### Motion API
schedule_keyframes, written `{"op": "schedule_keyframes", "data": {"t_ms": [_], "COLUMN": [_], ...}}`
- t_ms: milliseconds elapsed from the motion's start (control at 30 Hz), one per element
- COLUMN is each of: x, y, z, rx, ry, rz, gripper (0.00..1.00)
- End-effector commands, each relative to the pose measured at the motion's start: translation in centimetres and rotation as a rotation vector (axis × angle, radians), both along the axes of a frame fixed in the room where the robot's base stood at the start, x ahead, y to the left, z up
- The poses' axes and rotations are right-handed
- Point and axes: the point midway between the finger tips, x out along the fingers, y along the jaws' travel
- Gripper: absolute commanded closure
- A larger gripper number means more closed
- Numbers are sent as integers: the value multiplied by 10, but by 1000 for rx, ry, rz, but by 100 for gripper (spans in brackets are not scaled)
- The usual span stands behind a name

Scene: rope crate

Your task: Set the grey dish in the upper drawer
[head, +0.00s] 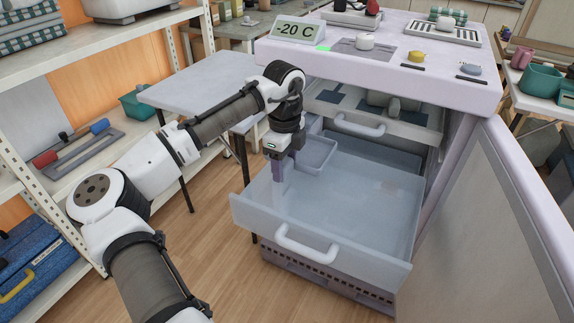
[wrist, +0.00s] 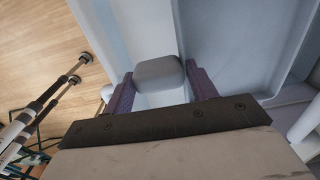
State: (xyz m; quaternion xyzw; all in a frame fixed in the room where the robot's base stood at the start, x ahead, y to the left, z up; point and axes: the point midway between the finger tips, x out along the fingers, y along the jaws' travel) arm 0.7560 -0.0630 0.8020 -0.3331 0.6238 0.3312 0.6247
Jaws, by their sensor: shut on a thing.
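My gripper (head: 280,180) points down over the left part of a pulled-out drawer. In the wrist view its purple fingers (wrist: 161,80) are shut on a smooth grey rounded piece, seemingly the grey dish (wrist: 158,71). The head view does not show that piece clearly. The pulled-out drawer (head: 325,250) is pale, translucent and mostly empty, with a white handle. A higher drawer (head: 360,125) behind it is open a shorter way and holds dark blue flat pieces and greyish rounded things. A small pale tray-like compartment (head: 316,155) is just right of my gripper.
The freezer's lilac top (head: 390,50) carries a -20 C display and several small dishes. Its open door (head: 500,220) stands at the right. A shelf rack is at the left, and a grey table (head: 200,80) stands behind my arm. The wooden floor between is clear.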

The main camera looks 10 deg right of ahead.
Motion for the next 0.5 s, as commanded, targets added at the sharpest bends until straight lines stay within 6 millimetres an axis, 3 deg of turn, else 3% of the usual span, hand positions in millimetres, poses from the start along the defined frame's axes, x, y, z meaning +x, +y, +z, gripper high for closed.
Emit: {"op": "schedule_keyframes", "data": {"t_ms": [333, 500], "x": [-1, 0], "y": [-1, -1], "z": [4, -19], "rx": [-7, -6], "ry": [-1, -2], "rz": [-2, -2], "gripper": [75, 75]}}
